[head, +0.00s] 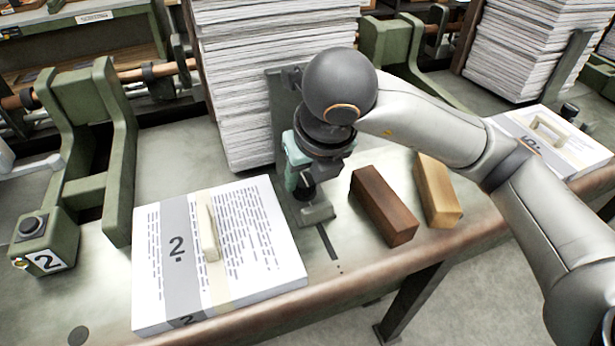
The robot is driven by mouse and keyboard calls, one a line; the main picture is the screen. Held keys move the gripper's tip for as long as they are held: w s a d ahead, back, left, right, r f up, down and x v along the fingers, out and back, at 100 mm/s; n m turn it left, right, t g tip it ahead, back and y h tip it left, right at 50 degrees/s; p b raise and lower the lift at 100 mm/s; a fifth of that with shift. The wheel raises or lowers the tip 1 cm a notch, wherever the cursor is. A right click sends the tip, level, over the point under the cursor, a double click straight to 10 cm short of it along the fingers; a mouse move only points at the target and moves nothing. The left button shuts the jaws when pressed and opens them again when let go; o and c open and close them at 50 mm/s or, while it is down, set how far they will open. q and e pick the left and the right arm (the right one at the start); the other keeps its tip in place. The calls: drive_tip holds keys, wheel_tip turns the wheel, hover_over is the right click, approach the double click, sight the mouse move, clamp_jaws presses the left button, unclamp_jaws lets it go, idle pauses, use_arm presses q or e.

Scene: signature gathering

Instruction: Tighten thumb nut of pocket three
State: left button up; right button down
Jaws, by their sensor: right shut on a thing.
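My right gripper (303,182) points down at a dark green-grey upright bracket (282,105), in front of the tall paper stack. Its teal fingers are shut around a small dark knob, seemingly the thumb nut (307,191), just above the bracket's foot (316,213). My wrist and fingers hide most of the nut. I see no number three on this bracket. Another dark thumb nut (33,224) sits on a green block labelled 2 at the left. My left gripper is not in view.
A bound paper bundle marked 2 (255,235) lies front left on the bench. A dark brown block (383,205) and a light wooden block (438,190) lie to the right of the bracket. A bundle marked 5 (520,125) lies far right, beyond my arm.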

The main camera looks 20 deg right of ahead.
idle(0.4)
drive_tip(key=shift+c, duration=1.8)
unclamp_jaws()
drive_tip(key=shift+r, duration=0.1)
drive_tip(key=p+v, duration=0.2)
drive_tip(key=v, duration=1)
drive_tip(key=shift+r, duration=0.2)
drive_tip(key=shift+s, duration=0.1)
